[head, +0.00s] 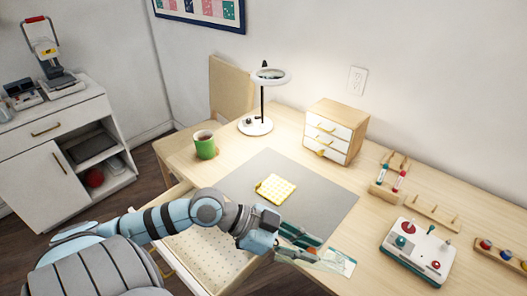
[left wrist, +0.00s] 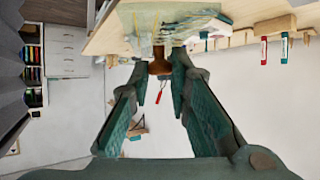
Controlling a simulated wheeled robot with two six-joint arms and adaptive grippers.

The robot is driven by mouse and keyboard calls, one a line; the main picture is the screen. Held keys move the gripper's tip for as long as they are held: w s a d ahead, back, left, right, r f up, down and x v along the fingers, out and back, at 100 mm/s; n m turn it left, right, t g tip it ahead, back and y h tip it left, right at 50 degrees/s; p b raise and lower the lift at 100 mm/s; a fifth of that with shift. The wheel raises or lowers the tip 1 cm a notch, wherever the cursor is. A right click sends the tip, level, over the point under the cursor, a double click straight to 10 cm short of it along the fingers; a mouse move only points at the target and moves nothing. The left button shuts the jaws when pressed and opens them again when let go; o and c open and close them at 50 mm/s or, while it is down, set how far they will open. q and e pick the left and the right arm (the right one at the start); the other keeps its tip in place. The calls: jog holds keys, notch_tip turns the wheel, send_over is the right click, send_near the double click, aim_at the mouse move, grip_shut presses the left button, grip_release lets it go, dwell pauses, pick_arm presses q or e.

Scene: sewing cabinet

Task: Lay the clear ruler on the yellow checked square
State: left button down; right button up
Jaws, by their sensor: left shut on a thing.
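The yellow checked square (head: 275,189) lies flat on the grey mat (head: 330,197). My left gripper (head: 312,250) is at the mat's front right corner, to the right of and nearer than the square. It is shut on the clear ruler (head: 342,262), a see-through sheet with faint markings that reaches beyond the fingers. In the left wrist view the ruler (left wrist: 170,20) shows past the fingertips, with a brown grip-like piece (left wrist: 160,64) between them. The fingers partly hide the ruler in the head view. My right gripper is not in view.
A green mug (head: 205,145), a ring lamp (head: 256,126) and a small drawer box (head: 336,130) stand behind the mat. Spool racks (head: 389,178) and a white box with red knobs (head: 418,252) are at right. An open drawer (head: 208,258) lies below my arm.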

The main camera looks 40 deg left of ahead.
pick_arm(q)
jog(key=w+a+f+n+t+y, duration=0.1)
jog(key=w+a, duration=0.2)
jog(key=w, duration=0.1)
jog(key=n+t+y+b, duration=0.4)
jog(key=n+y+b, duration=0.2)
jog(key=n+y, duration=0.55)
send_over(277, 194)
notch_tip(277, 194, down, 8)
jog(key=shift+w+f, duration=0.15)
jog(key=shift+f, duration=0.1)
jog(key=shift+f+b, duration=0.35)
jog(key=shift+b, duration=0.1)
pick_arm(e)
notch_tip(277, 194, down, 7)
pick_arm(q)
jog(key=shift+r, duration=0.15)
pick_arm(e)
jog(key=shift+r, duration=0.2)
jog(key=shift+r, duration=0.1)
pick_arm(q)
jog(key=shift+p, duration=0.55)
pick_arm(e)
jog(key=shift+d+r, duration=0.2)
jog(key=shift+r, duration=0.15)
